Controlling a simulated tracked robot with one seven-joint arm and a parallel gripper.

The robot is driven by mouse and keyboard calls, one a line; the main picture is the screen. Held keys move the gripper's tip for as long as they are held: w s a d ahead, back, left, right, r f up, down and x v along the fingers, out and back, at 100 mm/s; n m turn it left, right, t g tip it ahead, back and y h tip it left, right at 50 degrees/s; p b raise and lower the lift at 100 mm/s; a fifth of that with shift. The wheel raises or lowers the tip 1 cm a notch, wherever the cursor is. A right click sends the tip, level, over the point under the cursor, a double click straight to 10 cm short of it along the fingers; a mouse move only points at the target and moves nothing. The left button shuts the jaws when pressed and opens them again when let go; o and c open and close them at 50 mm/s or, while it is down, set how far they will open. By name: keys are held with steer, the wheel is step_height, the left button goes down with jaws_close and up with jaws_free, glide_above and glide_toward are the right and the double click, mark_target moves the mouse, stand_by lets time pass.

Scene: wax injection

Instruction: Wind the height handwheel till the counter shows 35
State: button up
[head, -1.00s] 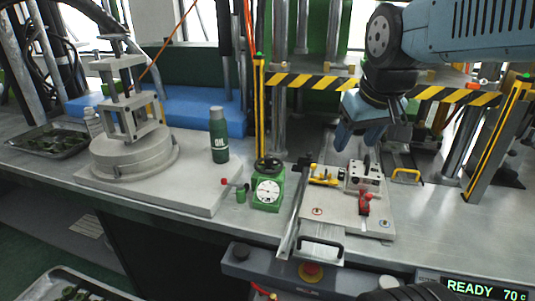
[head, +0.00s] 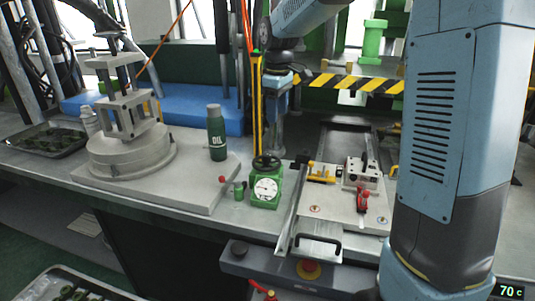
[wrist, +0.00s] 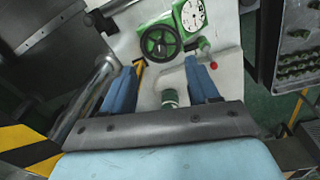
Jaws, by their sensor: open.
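The height handwheel (head: 267,162) is a small dark wheel on top of a green counter box (head: 264,190) with a white round dial (head: 266,187). In the wrist view the handwheel (wrist: 160,42) shows a dark rim and green spokes, with the dial (wrist: 190,14) beside it. The dial's reading is too small to make out. My gripper (head: 278,108) points down above and behind the handwheel in the head view. In the wrist view its blue fingers (wrist: 162,85) are spread and empty, with the wheel beyond their tips, apart from them.
A green oil bottle (head: 217,133) stands left of the counter box. A red-knobbed lever (head: 223,179) sits close to the box's left side. A mould plate with clamps (head: 335,201) lies to the right. A yellow-black striped bar (head: 345,82) spans the back.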

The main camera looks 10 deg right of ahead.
steer(key=n, duration=0.1)
glide_above(267, 154)
step_height(267, 154, down, 3)
steer(key=shift+g, duration=0.4)
step_height(267, 154, down, 14)
steer(key=shift+d, duration=0.15)
steer(key=shift+c, duration=0.2)
steer(key=c, duration=1)
